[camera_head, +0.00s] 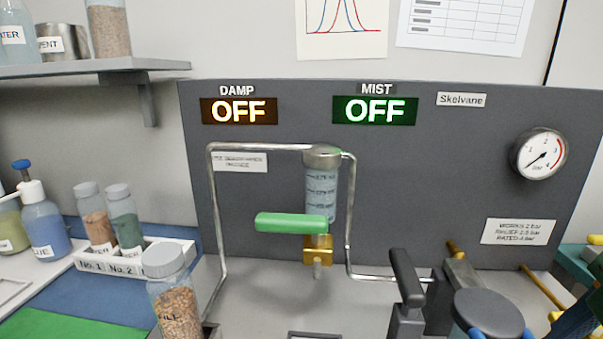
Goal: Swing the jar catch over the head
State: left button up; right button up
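A black upright lever (406,279) stands on a dark block at the lower right of the bench, tilted a little to the left. It may be the jar catch. To its right is a dark round head (489,311), cut off by the bottom edge. Blue parts show below its rim, and what they belong to is unclear. The lever stands apart from the head's top and does not lie across it. I cannot make out either gripper.
A clear marked cylinder (320,194) with a green handle (290,223) stands inside a bent metal pipe (215,205). A pellet jar (174,294) stands at the front left, beside a white rack (135,262) of bottles. Teal and yellow parts crowd the right edge.

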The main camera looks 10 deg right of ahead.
aim_at(404, 279)
jog(key=k, duration=1.9)
